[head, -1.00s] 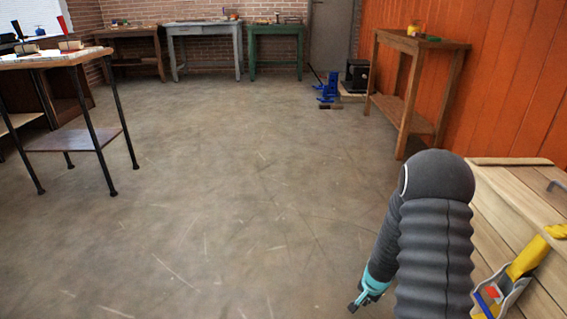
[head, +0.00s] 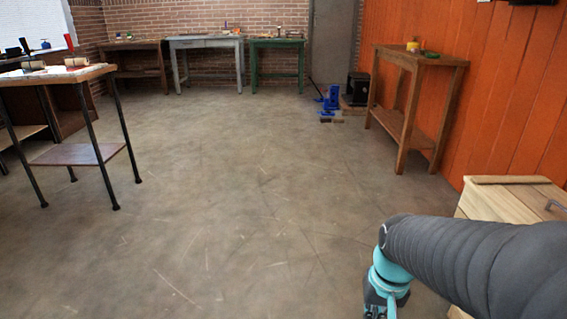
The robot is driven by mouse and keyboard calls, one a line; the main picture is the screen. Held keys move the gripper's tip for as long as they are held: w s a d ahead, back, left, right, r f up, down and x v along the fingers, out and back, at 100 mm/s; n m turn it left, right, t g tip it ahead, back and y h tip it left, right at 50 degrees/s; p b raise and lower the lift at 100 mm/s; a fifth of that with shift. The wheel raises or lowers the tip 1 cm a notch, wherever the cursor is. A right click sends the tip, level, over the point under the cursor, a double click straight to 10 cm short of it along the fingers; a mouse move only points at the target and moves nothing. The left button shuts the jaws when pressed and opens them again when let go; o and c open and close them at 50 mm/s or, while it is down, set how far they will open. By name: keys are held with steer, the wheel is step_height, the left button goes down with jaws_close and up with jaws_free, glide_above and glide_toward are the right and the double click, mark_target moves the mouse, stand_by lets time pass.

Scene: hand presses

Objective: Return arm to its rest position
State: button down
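My arm, in a dark grey ribbed sleeve, reaches in from the right edge of the head view and ends at the lower right. My gripper (head: 384,308), teal and grey, hangs down over the bare floor at the bottom edge. Its fingertips are cut off or too small to make out, so I cannot see whether it is open or shut. Nothing is seen hanging from it.
A wooden chest (head: 505,200) stands at the right, partly behind my arm. A wooden side table (head: 420,57) stands along the orange wall. A black-legged table (head: 55,76) is at left. Blue tools (head: 331,99) stand at the back. The middle floor is clear.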

steer(key=s+a+r+t+p, duration=0.1)
steer(key=s+r+t, duration=0.1)
steer(key=r, duration=0.4)
steer(key=s+r+n+t+p, duration=0.1)
steer(key=s+r+t, duration=0.1)
steer(key=r, duration=0.5)
steer(key=shift+s+a+r+n+t, duration=0.15)
steer(key=shift+s+a+n+t, duration=0.2)
steer(key=shift+s, duration=0.55)
